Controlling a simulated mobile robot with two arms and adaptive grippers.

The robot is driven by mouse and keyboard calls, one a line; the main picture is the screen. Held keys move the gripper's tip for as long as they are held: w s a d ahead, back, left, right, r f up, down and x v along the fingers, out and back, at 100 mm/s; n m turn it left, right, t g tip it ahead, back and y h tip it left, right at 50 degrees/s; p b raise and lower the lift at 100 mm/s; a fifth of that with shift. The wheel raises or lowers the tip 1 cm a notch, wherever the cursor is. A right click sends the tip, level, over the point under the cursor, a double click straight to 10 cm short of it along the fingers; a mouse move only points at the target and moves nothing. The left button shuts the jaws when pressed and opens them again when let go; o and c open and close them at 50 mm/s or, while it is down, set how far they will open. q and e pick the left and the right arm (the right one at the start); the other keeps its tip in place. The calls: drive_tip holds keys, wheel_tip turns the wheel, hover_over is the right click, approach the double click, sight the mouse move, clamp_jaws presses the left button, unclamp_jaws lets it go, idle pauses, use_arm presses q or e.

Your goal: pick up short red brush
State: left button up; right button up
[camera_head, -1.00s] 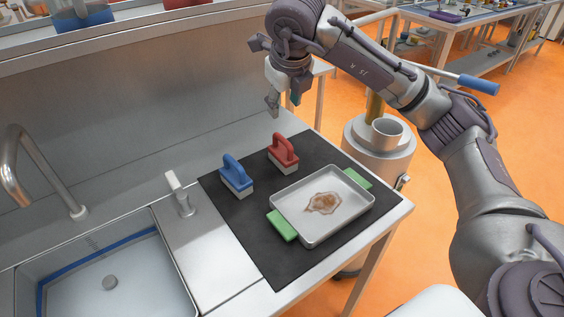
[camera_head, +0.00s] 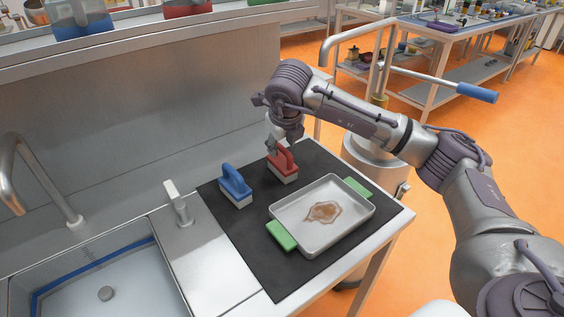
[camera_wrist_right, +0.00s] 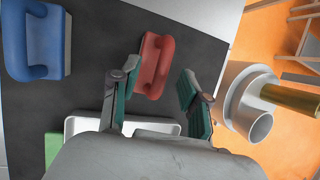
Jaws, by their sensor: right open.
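The short red brush (camera_head: 283,166) stands upright on the black mat, its looped handle on top. In the right wrist view the red brush (camera_wrist_right: 154,66) lies ahead of and between the two fingers. My right gripper (camera_head: 272,143) is open and empty, just above and behind the brush handle in the head view. Its two fingers (camera_wrist_right: 158,98) are spread apart with teal inner pads. Part of the brush top is close to or behind the fingers in the head view; I cannot tell whether they touch. My left gripper is not in view.
A blue brush (camera_head: 236,186) stands left of the red one; it also shows in the wrist view (camera_wrist_right: 36,42). A stained white tray (camera_head: 292,234) with green handles sits in front on the black mat (camera_head: 262,272). A sink (camera_head: 130,290) and faucet lie left.

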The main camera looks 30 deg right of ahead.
sight(282, 147)
drive_tip(key=x, duration=0.3)
drive_tip(key=shift+w+d+f, duration=0.15)
drive_tip(key=shift+d+f, duration=0.05)
drive_tip(key=shift+f, duration=0.05)
clamp_jaws()
